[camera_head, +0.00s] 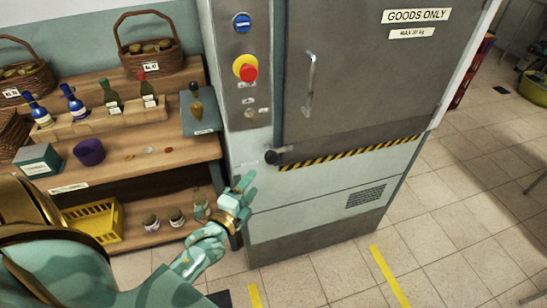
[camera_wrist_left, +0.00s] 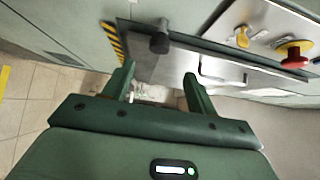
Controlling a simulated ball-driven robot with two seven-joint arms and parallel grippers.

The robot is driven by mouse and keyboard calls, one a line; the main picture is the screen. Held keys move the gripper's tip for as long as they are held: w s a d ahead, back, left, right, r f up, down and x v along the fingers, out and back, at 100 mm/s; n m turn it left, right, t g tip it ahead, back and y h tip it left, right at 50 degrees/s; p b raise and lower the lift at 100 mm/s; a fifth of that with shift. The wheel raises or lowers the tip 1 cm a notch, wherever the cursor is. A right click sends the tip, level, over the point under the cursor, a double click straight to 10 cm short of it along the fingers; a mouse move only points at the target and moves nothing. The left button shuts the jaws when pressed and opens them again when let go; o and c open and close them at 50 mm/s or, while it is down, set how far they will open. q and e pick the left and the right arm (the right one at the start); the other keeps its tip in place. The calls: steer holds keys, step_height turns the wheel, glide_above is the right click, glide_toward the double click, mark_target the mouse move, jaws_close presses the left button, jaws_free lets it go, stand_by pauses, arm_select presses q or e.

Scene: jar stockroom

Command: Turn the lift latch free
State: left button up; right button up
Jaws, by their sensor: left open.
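The lift latch (camera_head: 272,157) is a small dark round knob with a short pale bar, at the lower left corner of the grey lift door (camera_head: 350,75). In the left wrist view the dark latch knob (camera_wrist_left: 160,40) stands just beyond and above my fingertips, apart from them. My left gripper (camera_head: 240,192) is below and left of the latch in the head view. Its two fingers are spread in the left wrist view (camera_wrist_left: 159,75), with nothing between them. My right gripper is in neither view.
A control panel with a red button (camera_head: 248,72) and a blue switch (camera_head: 242,22) is above the latch. A vertical door handle (camera_head: 309,85) is on the door. A wooden shelf (camera_head: 185,150) with bottles and baskets stands left.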

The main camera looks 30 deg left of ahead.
mark_target(269, 161)
arm_select(q)
steer(key=w, duration=0.3)
steer(key=w+b, duration=0.1)
steer(key=w, duration=0.3)
steer(key=w+a, duration=0.1)
steer(key=w, duration=0.3)
steer(key=shift+w+f+b, duration=0.1)
steer(key=shift+w+b, duration=0.1)
steer(key=shift+b, duration=0.15)
steer(key=shift+w, duration=0.55)
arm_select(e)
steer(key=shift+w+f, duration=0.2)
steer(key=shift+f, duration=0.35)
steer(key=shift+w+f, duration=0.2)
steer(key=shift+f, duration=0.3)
arm_select(q)
jaws_close()
